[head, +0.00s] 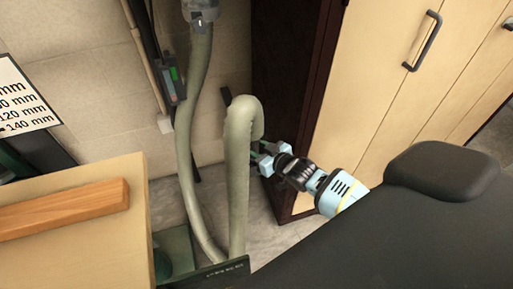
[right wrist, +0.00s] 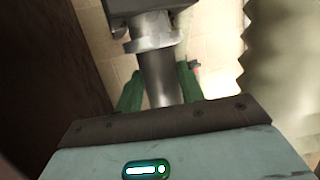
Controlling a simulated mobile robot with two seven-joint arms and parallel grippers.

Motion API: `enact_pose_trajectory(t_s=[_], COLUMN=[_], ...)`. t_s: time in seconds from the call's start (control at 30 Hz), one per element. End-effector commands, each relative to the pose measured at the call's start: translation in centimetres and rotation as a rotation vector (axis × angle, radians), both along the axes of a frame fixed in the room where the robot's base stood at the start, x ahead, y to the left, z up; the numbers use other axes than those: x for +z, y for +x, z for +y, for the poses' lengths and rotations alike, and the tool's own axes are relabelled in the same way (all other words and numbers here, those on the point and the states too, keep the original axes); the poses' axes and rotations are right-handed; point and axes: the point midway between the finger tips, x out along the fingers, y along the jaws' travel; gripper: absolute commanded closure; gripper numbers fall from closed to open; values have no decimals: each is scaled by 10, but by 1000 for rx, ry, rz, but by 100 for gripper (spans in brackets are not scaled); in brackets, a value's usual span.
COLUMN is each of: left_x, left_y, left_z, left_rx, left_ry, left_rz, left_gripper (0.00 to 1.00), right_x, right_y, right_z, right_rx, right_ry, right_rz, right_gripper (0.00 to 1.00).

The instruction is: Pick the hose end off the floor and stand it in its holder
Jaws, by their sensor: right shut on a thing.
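The grey-green hose (head: 238,185) rises from the floor area and bends over at the top towards my right gripper (head: 258,160). In the right wrist view, a smooth grey metal tube with a collar, the hose end (right wrist: 158,75), stands between the green fingers of my right gripper (right wrist: 160,90). The gripper is shut on it, held up off the floor near the dark cabinet side. A ribbed pale piece of hose (right wrist: 280,70) shows at the right of that view. My left gripper is not in view.
A cabinet with pale doors (head: 385,90) and a dark side (head: 285,75) stands close to my right gripper. Another hose length (head: 187,135) hangs from a metal fitting (head: 200,12). A large black shape (head: 400,245) fills the lower right.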

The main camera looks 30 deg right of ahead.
Motion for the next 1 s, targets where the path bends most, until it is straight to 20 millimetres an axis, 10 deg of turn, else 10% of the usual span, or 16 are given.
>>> enact_pose_trajectory(t_s=[0.57, 0.6, 0.77, 1.0], left_x=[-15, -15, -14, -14], left_y=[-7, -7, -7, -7], left_z=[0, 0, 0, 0], left_rx=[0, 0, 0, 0], left_ry=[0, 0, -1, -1], left_rz=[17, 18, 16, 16], left_gripper=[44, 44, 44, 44], right_x=[-20, -20, -19, -20], right_y=[0, 0, 0, -1], right_z=[0, 0, 0, 0], right_rx=[0, 0, 0, 0], right_ry=[0, 0, 0, 0], right_rz=[0, 0, 0, 2], right_gripper=[80, 60, 39, 36])
